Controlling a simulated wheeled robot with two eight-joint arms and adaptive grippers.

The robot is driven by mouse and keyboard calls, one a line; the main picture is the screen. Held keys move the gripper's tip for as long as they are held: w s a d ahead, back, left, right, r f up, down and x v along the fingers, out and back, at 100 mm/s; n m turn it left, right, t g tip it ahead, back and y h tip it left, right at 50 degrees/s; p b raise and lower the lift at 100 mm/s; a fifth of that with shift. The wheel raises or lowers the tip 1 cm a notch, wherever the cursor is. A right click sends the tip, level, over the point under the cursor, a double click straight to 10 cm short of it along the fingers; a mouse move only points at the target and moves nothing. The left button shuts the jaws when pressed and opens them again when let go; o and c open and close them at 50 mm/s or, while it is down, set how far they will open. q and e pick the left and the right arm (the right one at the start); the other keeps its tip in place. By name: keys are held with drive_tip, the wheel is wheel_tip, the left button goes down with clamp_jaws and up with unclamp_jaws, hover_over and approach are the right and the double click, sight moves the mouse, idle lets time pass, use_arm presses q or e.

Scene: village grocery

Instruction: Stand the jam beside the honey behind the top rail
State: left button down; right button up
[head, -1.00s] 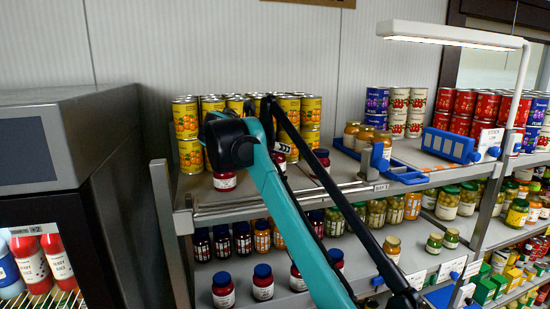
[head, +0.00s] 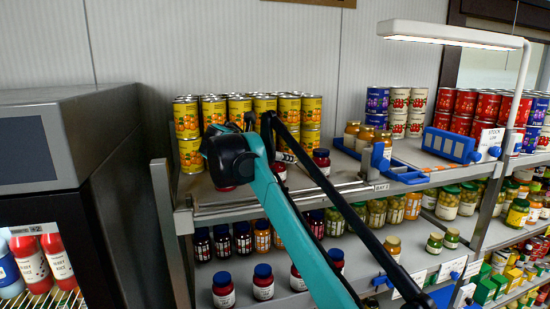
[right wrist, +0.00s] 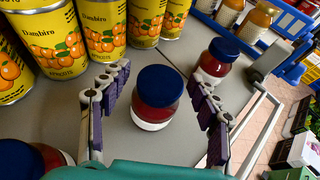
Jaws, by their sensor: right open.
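A jam jar (right wrist: 157,98) with a blue lid, red contents and white label stands upright on the top shelf, between the spread fingers of my right gripper (right wrist: 160,74). In the head view this jar (head: 280,172) is partly hidden by my arm. My right gripper is open, with gaps beside the jar. Another blue-lidded jar (right wrist: 216,60) stands beyond it, also in the head view (head: 322,161). A third (right wrist: 28,160) is at lower left. Amber jars (right wrist: 256,20), apparently honey, stand farther right, also in the head view (head: 352,132). The top rail (head: 250,208) runs along the shelf front. My left gripper is out of view.
Stacked yellow apricot tins (head: 188,118) stand close behind the jars, near the left finger. Blue frames (head: 404,175) sit at the shelf's right part. A grey cabinet (head: 70,130) stands at left. Lower shelves hold several jars. Bare shelf shows between the blue-lidded jars.

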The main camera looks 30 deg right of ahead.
drive_tip(key=b+v, duration=0.1)
drive_tip(key=v, duration=1.1)
drive_tip(key=shift+r, duration=0.1)
